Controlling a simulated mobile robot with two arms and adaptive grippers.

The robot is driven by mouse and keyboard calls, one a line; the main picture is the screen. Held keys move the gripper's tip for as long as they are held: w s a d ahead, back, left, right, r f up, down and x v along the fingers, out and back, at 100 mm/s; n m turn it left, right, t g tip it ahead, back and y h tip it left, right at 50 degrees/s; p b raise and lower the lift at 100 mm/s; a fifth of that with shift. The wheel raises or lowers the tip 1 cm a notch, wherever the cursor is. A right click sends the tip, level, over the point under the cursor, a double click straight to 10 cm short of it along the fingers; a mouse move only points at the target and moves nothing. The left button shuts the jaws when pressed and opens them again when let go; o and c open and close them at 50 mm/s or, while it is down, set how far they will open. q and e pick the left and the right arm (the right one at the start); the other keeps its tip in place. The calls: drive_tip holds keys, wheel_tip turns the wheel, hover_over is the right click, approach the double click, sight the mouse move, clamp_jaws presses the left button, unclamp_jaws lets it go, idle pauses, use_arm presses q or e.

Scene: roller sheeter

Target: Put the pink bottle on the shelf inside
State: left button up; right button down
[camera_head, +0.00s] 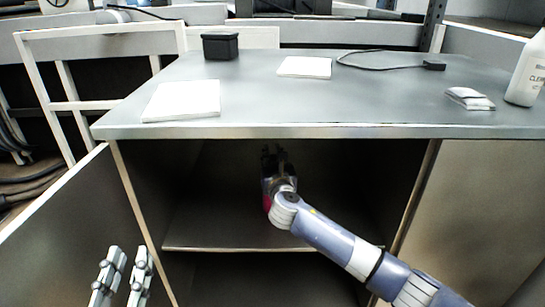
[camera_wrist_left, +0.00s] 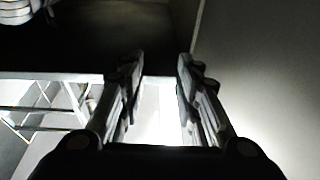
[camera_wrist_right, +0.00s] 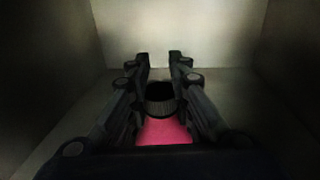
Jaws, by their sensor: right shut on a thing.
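The pink bottle (camera_wrist_right: 165,131) with a black cap is between the fingers of my right gripper (camera_wrist_right: 160,62) in the right wrist view. In the head view a sliver of the pink bottle (camera_head: 267,201) shows beside my right gripper (camera_head: 273,155), which reaches into the open cabinet. The right gripper is shut on the bottle, above the inner shelf (camera_head: 220,236). Whether the bottle's base touches the shelf is hidden. My left gripper (camera_head: 124,272) is open and empty in front of the cabinet at lower left; its fingers are apart in the left wrist view (camera_wrist_left: 152,75).
The cabinet top (camera_head: 270,100) holds a black box (camera_head: 220,46), white pads (camera_head: 183,101), a cable plug (camera_head: 434,65), a white packet (camera_head: 469,98) and a white bottle (camera_head: 527,72). An open door (camera_head: 75,225) stands at left. The visible shelf is otherwise clear.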

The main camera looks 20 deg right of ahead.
drive_tip(key=c, duration=1.3)
unclamp_jaws()
drive_tip(key=shift+c, duration=0.2)
